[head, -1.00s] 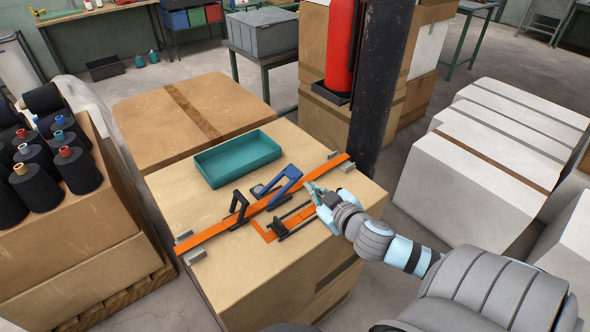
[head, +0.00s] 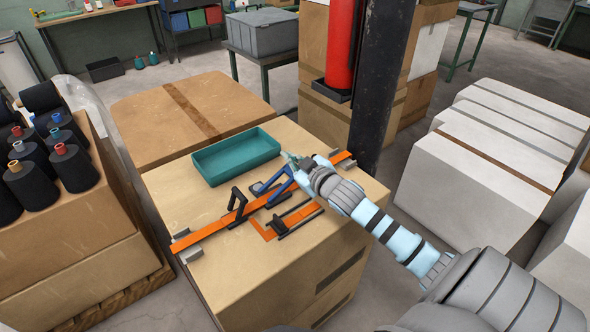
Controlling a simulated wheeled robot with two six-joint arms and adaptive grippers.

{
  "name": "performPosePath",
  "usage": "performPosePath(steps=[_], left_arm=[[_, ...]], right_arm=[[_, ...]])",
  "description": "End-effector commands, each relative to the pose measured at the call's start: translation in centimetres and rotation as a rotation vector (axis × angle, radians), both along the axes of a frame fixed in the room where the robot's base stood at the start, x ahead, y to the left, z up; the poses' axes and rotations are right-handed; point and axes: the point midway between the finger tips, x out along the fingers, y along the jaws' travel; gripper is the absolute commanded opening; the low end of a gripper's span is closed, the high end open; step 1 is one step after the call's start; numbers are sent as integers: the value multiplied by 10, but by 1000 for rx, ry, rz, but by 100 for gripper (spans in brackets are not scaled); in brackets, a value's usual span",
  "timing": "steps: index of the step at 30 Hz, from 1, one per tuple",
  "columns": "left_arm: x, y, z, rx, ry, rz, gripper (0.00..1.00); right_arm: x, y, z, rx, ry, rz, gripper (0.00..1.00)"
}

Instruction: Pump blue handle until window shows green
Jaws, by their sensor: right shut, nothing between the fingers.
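A blue handle (head: 276,181), bent like a lever, stands on an orange strip (head: 207,230) laid across a cardboard box top. A black handle (head: 238,203) stands to its left on the same strip. My right gripper (head: 290,158) is shut and empty at the upper end of the blue handle; I cannot tell whether it touches it. The gripper and wrist hide part of the strip's right end. A window showing green cannot be made out. My left gripper is not in view.
A teal tray (head: 237,157) sits behind the strip on the same box. An orange and black frame (head: 291,218) lies in front. A dark post (head: 380,85) with a red cylinder (head: 343,45) rises behind. Black thread cones (head: 75,168) stand at left.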

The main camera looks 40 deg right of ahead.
Motion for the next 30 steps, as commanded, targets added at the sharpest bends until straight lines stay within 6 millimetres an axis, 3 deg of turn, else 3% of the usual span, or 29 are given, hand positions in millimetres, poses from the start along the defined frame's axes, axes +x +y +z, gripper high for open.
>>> performPosePath(steps=[1,4,9,23,30], left_arm=[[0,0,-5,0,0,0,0],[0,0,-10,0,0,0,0],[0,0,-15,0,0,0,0],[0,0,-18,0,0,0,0],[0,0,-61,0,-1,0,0]], right_arm=[[10,0,-4,5,-4,-1,0],[8,-8,-22,-1,4,-1,0],[8,-15,-37,-1,1,1,0],[7,-21,-45,40,2,2,0],[7,-41,-83,266,-4,0,0]])
